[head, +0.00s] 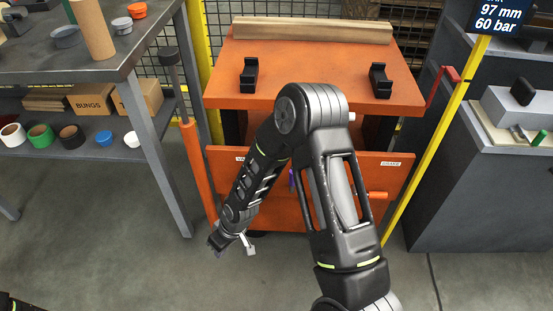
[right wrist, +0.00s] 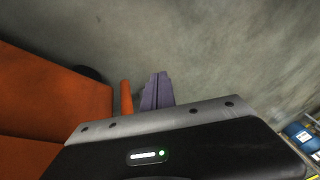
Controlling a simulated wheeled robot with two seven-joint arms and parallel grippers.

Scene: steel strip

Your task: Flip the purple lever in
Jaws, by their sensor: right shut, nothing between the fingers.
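The purple lever (head: 292,179) shows in the head view as a small purple sliver at the front of the orange press, mostly hidden behind my right arm. My right gripper (head: 250,247) is shut and empty, low in front of the press at its left side, apart from the sliver. In the right wrist view a purple-grey upright shape (right wrist: 157,91) stands at the edge of my gripper body; I cannot tell whether it is the lever or my closed fingertips. My left gripper is out of view.
The orange press (head: 236,90) bears two black blocks and a wooden beam. An orange handle (head: 378,195) sticks out at its right front. A tall orange post (head: 196,170) stands left of it, beside a grey shelf table (head: 105,72). The floor in front is clear.

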